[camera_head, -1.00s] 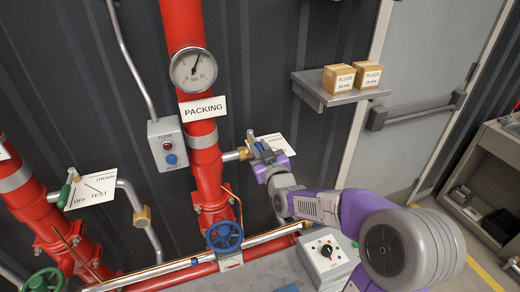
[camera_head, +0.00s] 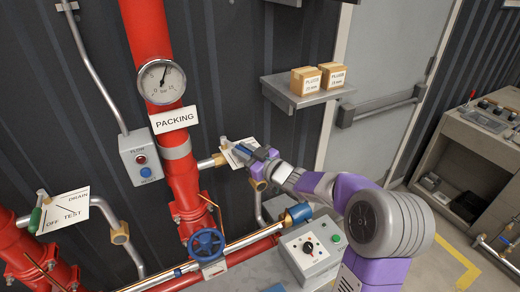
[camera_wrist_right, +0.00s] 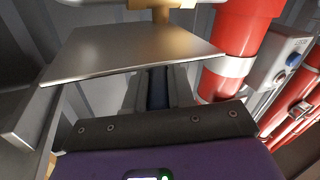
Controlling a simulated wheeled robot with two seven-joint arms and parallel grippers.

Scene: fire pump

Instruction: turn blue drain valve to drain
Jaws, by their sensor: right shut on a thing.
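The blue valve lever (camera_wrist_right: 157,88) shows between my right gripper's dark jaws in the right wrist view, mostly hidden by them. My right gripper (camera_head: 246,151) is shut on this lever at the brass fitting on the pipe (camera_head: 220,160), right of the red riser. A white label plate (camera_head: 231,158) sits behind the jaws; its writing is covered. The plate's grey side (camera_wrist_right: 130,48) fills the upper part of the wrist view. The lever's exact angle cannot be told. My left gripper is not in view.
The red riser (camera_head: 150,40) stands close left, with a gauge (camera_head: 162,82) and a PACKING sign (camera_head: 174,118). A shelf (camera_head: 307,90) with two boxes juts out above my arm. A blue handwheel (camera_head: 206,242), a control box (camera_head: 310,248) and a blue-and-brass fitting (camera_head: 298,213) lie below.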

